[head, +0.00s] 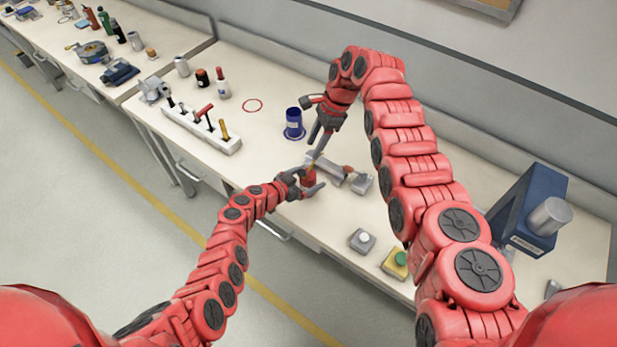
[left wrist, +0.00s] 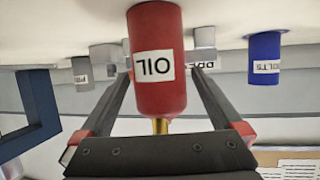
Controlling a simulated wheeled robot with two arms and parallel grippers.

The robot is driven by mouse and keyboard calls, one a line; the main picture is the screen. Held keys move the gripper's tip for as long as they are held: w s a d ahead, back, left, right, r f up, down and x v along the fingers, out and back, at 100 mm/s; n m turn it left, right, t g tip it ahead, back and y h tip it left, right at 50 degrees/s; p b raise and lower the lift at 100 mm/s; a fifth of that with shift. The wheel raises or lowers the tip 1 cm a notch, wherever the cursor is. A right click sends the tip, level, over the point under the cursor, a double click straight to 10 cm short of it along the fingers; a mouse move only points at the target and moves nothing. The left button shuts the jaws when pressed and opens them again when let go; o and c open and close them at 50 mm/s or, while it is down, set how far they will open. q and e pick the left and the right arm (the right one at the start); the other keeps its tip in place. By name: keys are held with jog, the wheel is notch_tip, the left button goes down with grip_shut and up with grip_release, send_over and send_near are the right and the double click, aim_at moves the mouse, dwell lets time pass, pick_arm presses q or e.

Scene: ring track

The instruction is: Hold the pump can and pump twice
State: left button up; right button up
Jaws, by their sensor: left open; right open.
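The pump can is a red can (head: 309,177) labelled OIL, standing near the front edge of the bench. In the left wrist view the red can (left wrist: 157,60) appears upside down, with a brass-coloured stem (left wrist: 160,126) at its top. My left gripper (head: 307,184) is open, with one finger on each side of the can; contact cannot be told. Its fingers also flank the can in the left wrist view (left wrist: 160,92). My right gripper (head: 309,122) is open above and behind the can, with one finger pointing down near its top.
A blue container (head: 293,125) labelled BOLTS stands behind the can. Grey blocks (head: 361,183) lie right of it. Button boxes (head: 362,241) (head: 395,264) sit at the front edge. A tool rack (head: 200,128), a red ring (head: 252,105) and a blue machine (head: 518,215) are farther off.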

pick_arm(q)
jog(key=shift+c, duration=0.3)
jog(key=c, duration=1.5)
pick_arm(e)
grip_shut()
dwell(1.5)
